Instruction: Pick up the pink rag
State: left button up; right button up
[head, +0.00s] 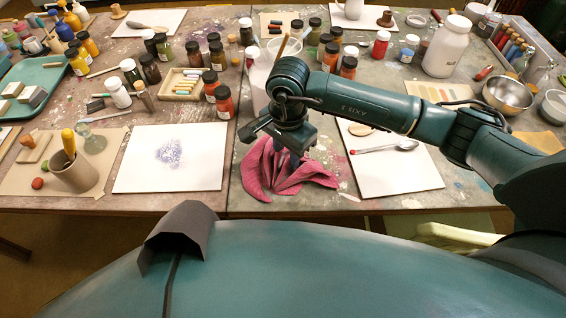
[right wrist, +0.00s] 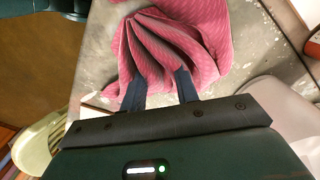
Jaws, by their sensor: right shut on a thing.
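The pink rag (head: 262,174) lies bunched on the table near its front edge, between two white sheets. My right gripper (head: 294,158) points down over it and is shut on a gathered fold. In the right wrist view the pink rag (right wrist: 170,45) rises in pleats between the two dark fingers of the right gripper (right wrist: 161,85). The rag still spreads over the tabletop around the fingers. Its part behind the gripper is hidden in the head view. My left gripper is not in view.
A white sheet (head: 140,170) with a bluish smudge lies left of the rag. Another sheet (head: 410,180) holds a spoon (head: 396,146) to the right. A white jug (head: 258,85) and orange jars (head: 224,102) stand close behind. A cup with tools (head: 75,175) is far left.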

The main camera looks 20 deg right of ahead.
aim_at(287, 156)
jog(key=shift+r, duration=0.1)
jog(key=shift+c, duration=0.2)
notch_tip(287, 156, up, 10)
dwell(0.3)
jog(key=o, duration=0.4)
jog(key=c, duration=0.3)
